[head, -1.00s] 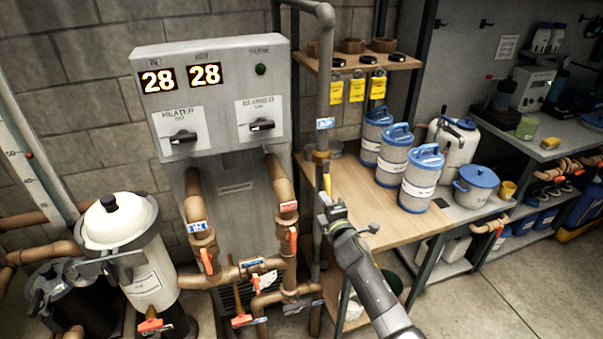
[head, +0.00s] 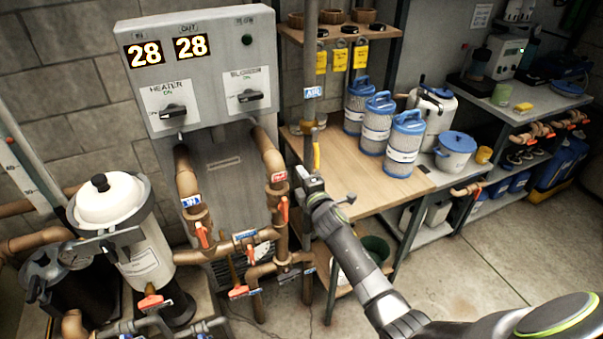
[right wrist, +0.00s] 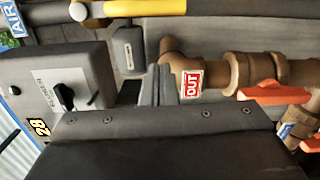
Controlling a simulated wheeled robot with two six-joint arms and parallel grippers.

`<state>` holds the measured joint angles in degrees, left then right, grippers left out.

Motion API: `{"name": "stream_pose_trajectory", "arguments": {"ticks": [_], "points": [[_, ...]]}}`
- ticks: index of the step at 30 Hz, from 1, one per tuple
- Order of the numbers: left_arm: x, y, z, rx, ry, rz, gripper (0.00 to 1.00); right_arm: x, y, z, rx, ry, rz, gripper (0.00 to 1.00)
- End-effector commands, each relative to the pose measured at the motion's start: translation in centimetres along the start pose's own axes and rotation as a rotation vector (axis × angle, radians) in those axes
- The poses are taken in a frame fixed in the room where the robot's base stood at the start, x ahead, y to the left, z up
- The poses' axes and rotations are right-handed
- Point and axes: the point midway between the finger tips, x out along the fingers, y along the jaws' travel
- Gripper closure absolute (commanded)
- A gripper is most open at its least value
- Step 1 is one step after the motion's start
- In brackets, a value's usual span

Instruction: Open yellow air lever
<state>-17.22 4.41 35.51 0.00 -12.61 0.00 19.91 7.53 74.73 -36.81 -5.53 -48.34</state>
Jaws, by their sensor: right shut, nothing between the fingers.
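The yellow air lever (head: 316,151) hangs along the grey vertical pipe (head: 310,72), below the blue AIR label (head: 312,92). In the right wrist view the yellow lever (right wrist: 185,8) runs along the top edge, partly cut off, with the AIR label (right wrist: 30,17) at the top left. My right gripper (head: 308,181) is just below the lever's lower end in the head view. In the right wrist view its fingers (right wrist: 162,84) are together and empty, apart from the lever. My left gripper is in neither view.
A grey control box (head: 205,75) and copper pipes with orange levers (head: 284,209) stand left of my right gripper. A wooden shelf (head: 350,165) with blue-lidded canisters (head: 404,143) is at its right. Open floor (head: 480,265) lies at the front right.

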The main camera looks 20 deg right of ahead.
Motion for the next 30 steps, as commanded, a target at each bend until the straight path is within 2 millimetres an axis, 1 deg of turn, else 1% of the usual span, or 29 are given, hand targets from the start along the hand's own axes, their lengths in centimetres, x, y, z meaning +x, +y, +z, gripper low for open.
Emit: {"name": "stream_pose_trajectory", "arguments": {"ticks": [1, 4, 7, 10, 14, 16, 18, 21, 24, 30], "points": [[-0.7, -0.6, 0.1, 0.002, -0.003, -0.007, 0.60, -0.9, 0.1, 0.1, 0.000, -0.001, -0.004, 1.00], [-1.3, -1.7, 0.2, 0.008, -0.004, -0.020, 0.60, -2.2, 0.1, 0.1, 0.000, -0.001, -0.003, 1.00], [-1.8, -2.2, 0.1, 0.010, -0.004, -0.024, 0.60, -3.7, 0.1, 0.0, 0.001, 0.000, -0.004, 1.00], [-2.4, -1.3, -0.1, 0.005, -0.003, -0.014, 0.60, -5.3, 0.2, 0.0, 0.002, -0.001, -0.003, 1.00], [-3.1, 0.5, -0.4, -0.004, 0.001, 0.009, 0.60, -7.5, 0.1, 0.1, 0.001, -0.001, -0.004, 1.00], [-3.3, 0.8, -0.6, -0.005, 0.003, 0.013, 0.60, -8.4, 0.1, 0.0, 0.001, -0.001, -0.004, 1.00], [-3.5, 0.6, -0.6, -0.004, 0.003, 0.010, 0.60, -9.0, 0.1, 0.0, 0.001, 0.000, -0.002, 1.00], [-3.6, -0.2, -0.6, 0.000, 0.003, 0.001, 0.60, -9.7, 0.0, 0.0, 0.000, 0.000, -0.002, 1.00], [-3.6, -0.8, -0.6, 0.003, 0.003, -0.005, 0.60, -9.9, 0.0, 0.0, 0.000, 0.000, -0.001, 1.00], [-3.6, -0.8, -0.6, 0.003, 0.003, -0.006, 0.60, -9.9, 0.0, 0.0, 0.000, 0.000, -0.001, 1.00]]}}
